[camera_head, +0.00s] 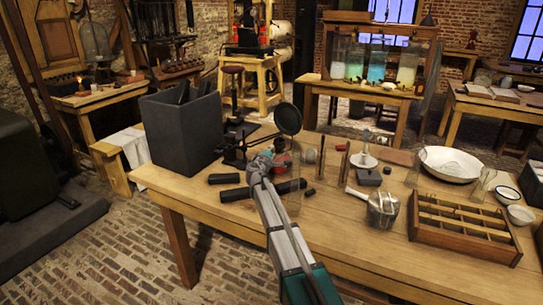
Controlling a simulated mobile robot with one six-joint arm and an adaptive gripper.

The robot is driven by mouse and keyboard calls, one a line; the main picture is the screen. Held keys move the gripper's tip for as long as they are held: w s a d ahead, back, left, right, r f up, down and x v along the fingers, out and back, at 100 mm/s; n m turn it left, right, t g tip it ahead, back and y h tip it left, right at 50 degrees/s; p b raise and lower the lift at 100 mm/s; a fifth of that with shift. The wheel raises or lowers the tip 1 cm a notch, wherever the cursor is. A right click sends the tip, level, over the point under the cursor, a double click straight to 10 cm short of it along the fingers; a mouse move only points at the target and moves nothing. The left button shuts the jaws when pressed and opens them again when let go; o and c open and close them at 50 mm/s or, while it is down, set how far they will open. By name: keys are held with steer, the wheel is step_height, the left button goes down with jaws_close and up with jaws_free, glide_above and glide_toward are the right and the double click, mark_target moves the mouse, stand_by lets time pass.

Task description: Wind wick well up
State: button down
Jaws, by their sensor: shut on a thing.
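My arm reaches up over the front of the wooden table, and my gripper (268,157) is low among the things near its left half. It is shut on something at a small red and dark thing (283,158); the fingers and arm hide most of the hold. A dark stand (235,150) with a round black disc (288,119) is just behind and left of my gripper. I cannot make out a wick or its winding knob at this size.
A tall grey box (180,132) stands left of my gripper. Black cylinders (236,193) lie in front. The front middle of the table (325,225) is mostly clear.

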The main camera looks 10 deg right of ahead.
steer(key=shift+f+m+t+h+b, duration=0.15)
steer(key=shift+m+t+h+b, duration=0.15)
steer(key=shift+m+t+b, duration=0.75)
steer(key=shift+m+g, duration=0.45)
steer(key=shift+c, duration=2.4)
jaws_free()
steer(key=shift+n+p, duration=0.6)
steer(key=shift+p, duration=0.1)
